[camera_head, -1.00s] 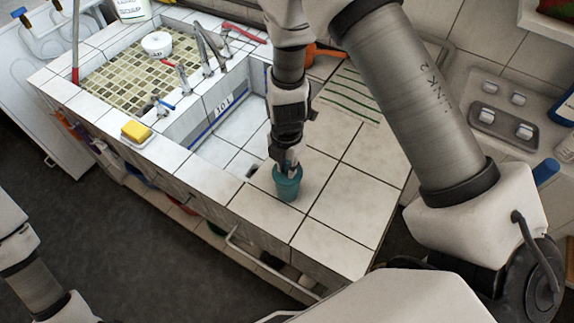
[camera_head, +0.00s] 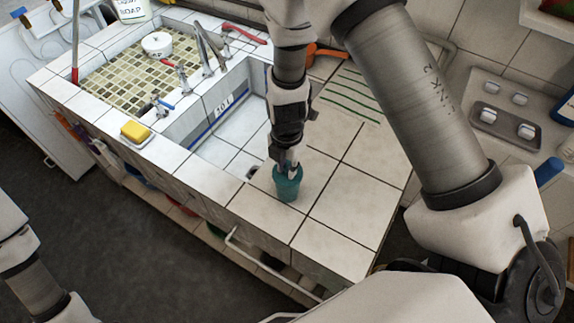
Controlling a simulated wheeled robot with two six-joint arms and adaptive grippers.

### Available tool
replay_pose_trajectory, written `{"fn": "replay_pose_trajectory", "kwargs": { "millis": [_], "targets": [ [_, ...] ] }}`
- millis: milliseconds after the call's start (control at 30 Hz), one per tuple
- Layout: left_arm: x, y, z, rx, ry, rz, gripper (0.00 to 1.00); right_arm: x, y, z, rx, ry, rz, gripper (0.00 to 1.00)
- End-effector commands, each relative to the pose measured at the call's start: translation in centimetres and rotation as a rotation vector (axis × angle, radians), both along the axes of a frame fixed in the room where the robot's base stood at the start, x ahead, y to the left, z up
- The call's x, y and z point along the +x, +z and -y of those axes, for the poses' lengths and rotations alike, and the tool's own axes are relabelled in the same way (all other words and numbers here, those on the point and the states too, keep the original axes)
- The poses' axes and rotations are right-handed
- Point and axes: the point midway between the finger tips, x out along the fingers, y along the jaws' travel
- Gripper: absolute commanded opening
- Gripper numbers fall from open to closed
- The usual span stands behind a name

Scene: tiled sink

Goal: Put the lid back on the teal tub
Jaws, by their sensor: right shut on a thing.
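The teal tub (camera_head: 288,187) stands on the white tiled counter to the right of the sink basin. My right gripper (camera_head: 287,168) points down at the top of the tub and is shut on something. The fingers hide most of the tub's mouth. The held thing is too small and covered to make out clearly; I cannot tell whether it is the lid. My left arm shows at the lower left edge, but its gripper is out of view.
The sink basin (camera_head: 228,129) lies left of the tub. A yellow sponge (camera_head: 135,131) sits on the left front rim. Taps (camera_head: 209,50) stand behind. A striped cloth (camera_head: 350,96) and an orange-handled thing (camera_head: 325,53) lie behind my right arm. The counter right of the tub is clear.

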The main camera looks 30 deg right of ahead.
Motion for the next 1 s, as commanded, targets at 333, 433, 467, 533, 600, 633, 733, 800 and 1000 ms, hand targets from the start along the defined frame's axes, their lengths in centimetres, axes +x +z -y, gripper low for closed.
{"fn": "replay_pose_trajectory", "kwargs": {
  "millis": [333, 433, 467, 533, 600, 633, 733, 800, 1000],
  "targets": [
    [0.0, -0.41, 0.0, 0.0, 0.0, 0.0, 0.0, 0.01, -0.15, 0.0, 0.0, 0.0, 0.0, 0.0],
    [0.0, -0.66, 0.0, 0.0, 0.0, 0.0, 0.0, 0.0, -0.2, 0.0, 0.0, 0.0, 0.0, 0.0],
    [0.0, -0.71, 0.0, 0.0, 0.0, 0.0, 0.0, 0.0, -0.19, 0.0, 0.0, 0.0, 0.0, 0.0],
    [0.0, -0.74, 0.0, 0.0, 0.0, 0.0, 0.0, -0.01, -0.15, 0.0, 0.0, 0.0, 0.0, 0.0],
    [0.0, -0.71, 0.0, 0.0, 0.0, 0.0, 0.0, -0.01, -0.1, 0.0, 0.0, 0.0, -0.001, 0.0],
    [0.0, -0.69, 0.0, 0.0, 0.0, 0.0, 0.0, -0.02, -0.09, 0.0, 0.0, 0.0, -0.001, 0.0],
    [0.0, -0.68, 0.0, 0.0, 0.0, 0.0, 0.0, -0.01, -0.08, 0.0, 0.0, 0.0, -0.001, 0.0],
    [0.0, -0.68, 0.0, 0.0, 0.0, 0.0, 0.0, -0.01, -0.08, 0.0, 0.0, 0.0, 0.0, 0.0],
    [0.0, -0.68, 0.0, 0.0, 0.0, 0.0, 0.0, -0.01, -0.08, 0.0, 0.0, 0.0, 0.0, 0.49]
  ]
}}
